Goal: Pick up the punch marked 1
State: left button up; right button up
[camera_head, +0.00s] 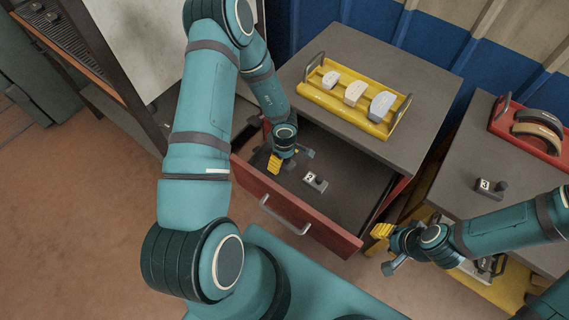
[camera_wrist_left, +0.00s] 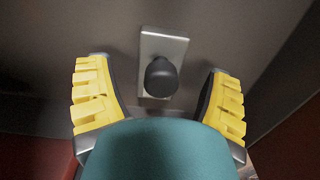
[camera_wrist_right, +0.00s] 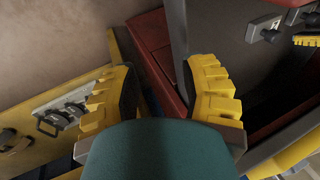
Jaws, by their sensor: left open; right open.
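No readable 1 shows in any view. A punch with a grey plate and black knob (camera_wrist_left: 160,75) stands between my left fingers in the left wrist view, not gripped; its number is not readable. My left gripper (camera_head: 290,161) is open, pointing down inside the drawer (camera_head: 345,195), and hides part of the drawer floor. A punch marked 2 (camera_head: 315,182) stands in the drawer, right of this gripper. A punch marked 3 (camera_head: 490,188) stands on the right cabinet top. My right gripper (camera_head: 387,249) is open and empty beside the drawer's right front corner.
The red drawer front with its handle (camera_head: 285,214) bounds the drawer. On the cabinet top above is a yellow tray (camera_head: 345,103) with several pale blocks. Lower right, partly hidden items (camera_head: 485,265) sit on a yellow surface.

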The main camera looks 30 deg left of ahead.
pick_arm(q)
jog(key=shift+w+f, duration=0.1)
jog(key=shift+f, duration=0.75)
jog(key=shift+r, duration=0.1)
grip_shut()
